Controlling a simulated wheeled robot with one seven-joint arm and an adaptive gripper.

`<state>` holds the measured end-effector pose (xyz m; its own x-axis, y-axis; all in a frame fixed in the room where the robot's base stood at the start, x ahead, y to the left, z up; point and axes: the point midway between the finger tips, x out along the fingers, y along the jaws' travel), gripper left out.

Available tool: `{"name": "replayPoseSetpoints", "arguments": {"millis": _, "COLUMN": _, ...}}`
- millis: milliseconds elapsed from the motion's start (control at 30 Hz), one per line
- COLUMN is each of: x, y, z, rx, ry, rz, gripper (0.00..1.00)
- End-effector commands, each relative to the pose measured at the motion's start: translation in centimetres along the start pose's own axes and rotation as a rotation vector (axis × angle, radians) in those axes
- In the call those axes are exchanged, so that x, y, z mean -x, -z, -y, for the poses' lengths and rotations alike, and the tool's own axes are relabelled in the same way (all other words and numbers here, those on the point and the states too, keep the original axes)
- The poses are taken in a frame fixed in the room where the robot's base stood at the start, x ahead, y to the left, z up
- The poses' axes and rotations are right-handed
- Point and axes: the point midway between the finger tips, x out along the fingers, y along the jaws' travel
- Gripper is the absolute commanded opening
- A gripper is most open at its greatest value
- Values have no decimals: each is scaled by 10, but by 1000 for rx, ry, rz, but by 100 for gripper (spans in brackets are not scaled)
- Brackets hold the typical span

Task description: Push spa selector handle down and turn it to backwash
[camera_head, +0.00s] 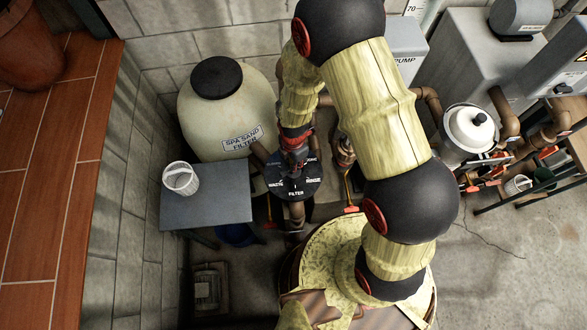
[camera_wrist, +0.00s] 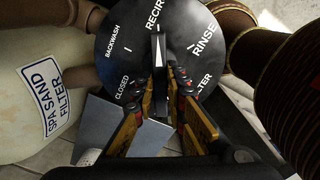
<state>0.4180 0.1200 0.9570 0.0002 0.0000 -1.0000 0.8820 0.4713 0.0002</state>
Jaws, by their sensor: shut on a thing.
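The spa selector is a round black dial (camera_head: 296,187) with white labels, in front of the spa sand filter; WASTE, FILTER and RINSE can be read there. In the wrist view the dial (camera_wrist: 130,66) shows BACKWASH at upper left, RECIRC at top, RINSE at upper right, CLOSED at left and FILTER at lower right. The dark, narrow selector handle (camera_wrist: 160,47) stands up at the dial's middle. My gripper (camera_wrist: 169,85) is shut on it, one finger on each side; in the head view my gripper (camera_head: 293,150) covers the handle. I cannot tell whether the handle is pressed down.
The cream spa sand filter tank (camera_head: 225,112) stands behind and left of the dial. A grey side table (camera_head: 215,208) with a white bucket (camera_head: 181,178) is close on the left. Brown pipes (camera_head: 428,100) and a white strainer pot (camera_head: 468,130) are on the right. Floor at lower right is clear.

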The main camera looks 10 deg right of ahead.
Motion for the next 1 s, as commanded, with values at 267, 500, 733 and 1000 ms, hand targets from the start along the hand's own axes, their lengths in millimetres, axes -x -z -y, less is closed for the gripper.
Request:
{"name": "replayPoseSetpoints", "arguments": {"millis": 267, "x": -6, "y": 0, "z": 0, "rx": 0, "ry": -1, "rz": 0, "gripper": 0}}
{"name": "replayPoseSetpoints", "arguments": {"millis": 500, "x": -7, "y": 0, "z": -1, "rx": 79, "ry": -2, "rz": 0, "gripper": 0}}
{"name": "replayPoseSetpoints", "arguments": {"millis": 733, "x": -7, "y": 0, "z": -1, "rx": 372, "ry": -2, "rz": 1, "gripper": 0}}
{"name": "replayPoseSetpoints", "arguments": {"millis": 1000, "x": -7, "y": 0, "z": 0, "rx": 716, "ry": -1, "rz": 1, "gripper": 0}}
